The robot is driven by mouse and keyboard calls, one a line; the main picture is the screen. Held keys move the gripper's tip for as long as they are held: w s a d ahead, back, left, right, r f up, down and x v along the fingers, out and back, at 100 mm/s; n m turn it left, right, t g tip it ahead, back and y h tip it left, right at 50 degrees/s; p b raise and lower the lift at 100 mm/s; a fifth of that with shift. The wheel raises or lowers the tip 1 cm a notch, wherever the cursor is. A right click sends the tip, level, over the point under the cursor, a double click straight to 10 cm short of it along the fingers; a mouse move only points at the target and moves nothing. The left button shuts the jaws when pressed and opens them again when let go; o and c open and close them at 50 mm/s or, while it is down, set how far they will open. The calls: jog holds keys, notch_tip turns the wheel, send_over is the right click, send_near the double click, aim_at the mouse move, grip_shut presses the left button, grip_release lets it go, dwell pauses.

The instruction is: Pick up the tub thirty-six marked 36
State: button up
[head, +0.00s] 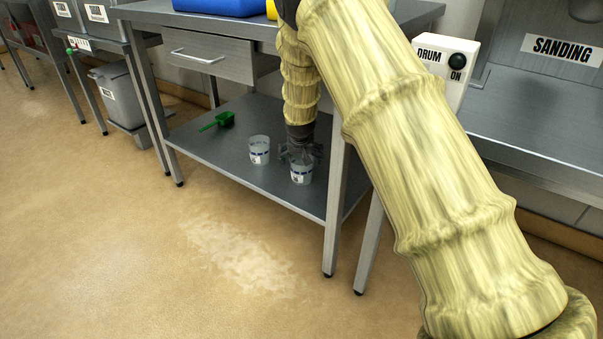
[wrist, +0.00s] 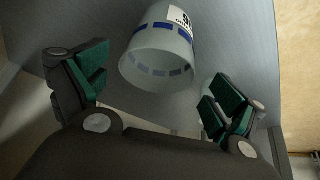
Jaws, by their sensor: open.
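Two pale, translucent tubs with blue bands stand on the lower shelf of the table in the head view. The right tub (head: 301,174) is just below my gripper (head: 301,152); the left tub (head: 259,150) is a little apart from it. In the wrist view one tub (wrist: 160,50) shows ahead of my gripper (wrist: 155,98), its open rim facing me, between and beyond the two green-padded fingers. My gripper is open and I see no finger closed on the tub. The tub's label shows only partly, and I cannot read its number in either view.
A green scoop (head: 219,121) lies on the lower shelf (head: 205,150), left of the tubs. A table leg (head: 337,205) stands close right of the right tub. A drawer (head: 212,58) and the tabletop are above. Floor (head: 130,240) in front is clear.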

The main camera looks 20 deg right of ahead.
jog(key=shift+b+x, duration=0.3)
jog(key=shift+x, duration=0.8)
jog(key=b+x, duration=0.3)
jog(key=shift+s+d+f, duration=0.1)
jog(key=shift+d+f, duration=0.05)
jog(key=shift+f, duration=0.1)
jog(key=shift+b+x, duration=0.5)
jog(key=shift+x, duration=0.3)
jog(key=shift+r, duration=0.15)
jog(key=c, duration=0.8)
